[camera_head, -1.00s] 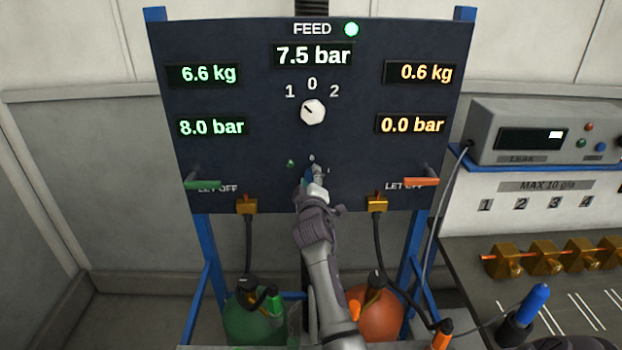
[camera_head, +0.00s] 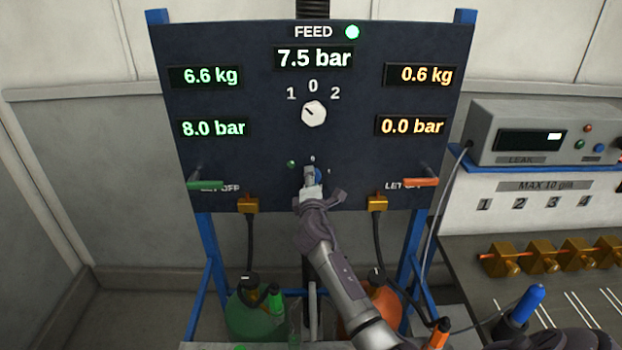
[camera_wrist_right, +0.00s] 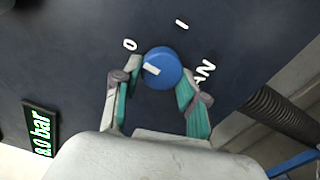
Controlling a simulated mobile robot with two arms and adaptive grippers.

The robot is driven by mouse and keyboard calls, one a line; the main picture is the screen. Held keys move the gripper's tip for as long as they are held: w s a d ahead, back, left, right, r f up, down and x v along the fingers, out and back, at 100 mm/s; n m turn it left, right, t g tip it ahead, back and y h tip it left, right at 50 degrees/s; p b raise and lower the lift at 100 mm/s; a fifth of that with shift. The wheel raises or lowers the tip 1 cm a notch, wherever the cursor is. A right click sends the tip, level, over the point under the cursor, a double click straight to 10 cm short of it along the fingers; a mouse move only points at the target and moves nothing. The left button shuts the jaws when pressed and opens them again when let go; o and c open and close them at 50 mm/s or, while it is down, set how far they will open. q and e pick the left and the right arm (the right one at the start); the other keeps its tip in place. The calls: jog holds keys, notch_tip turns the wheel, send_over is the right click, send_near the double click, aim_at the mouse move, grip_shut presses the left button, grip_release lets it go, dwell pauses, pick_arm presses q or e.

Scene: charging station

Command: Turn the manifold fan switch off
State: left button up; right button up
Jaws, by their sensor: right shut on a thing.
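The fan switch is a blue round knob on the dark panel, seen in the right wrist view (camera_wrist_right: 166,61) between my right gripper's fingers (camera_wrist_right: 159,88). A white mark on its face points to the left there, closer to the 0 label than to the 1 label. In the head view only a little blue of the knob (camera_head: 318,175) shows beside my right gripper (camera_head: 312,174), low in the middle of the panel. The gripper is shut on the knob. My left gripper is not in view.
Above is a white selector knob (camera_head: 313,114) marked 1, 0, 2. A green lamp (camera_head: 291,164) sits left of my gripper. A green handle (camera_head: 205,185) and an orange handle (camera_head: 421,182) stick out at the panel's sides. Hoses and bottles stand below.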

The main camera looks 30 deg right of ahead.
jog(key=shift+d+r+n, duration=0.2)
jog(key=shift+r+n, duration=0.1)
jog(key=shift+n, duration=0.1)
jog(key=o, duration=0.8)
jog(key=shift+o, duration=1.7)
jog(key=shift+d+f, duration=0.15)
jog(key=shift+f, duration=0.1)
jog(key=v, duration=1.2)
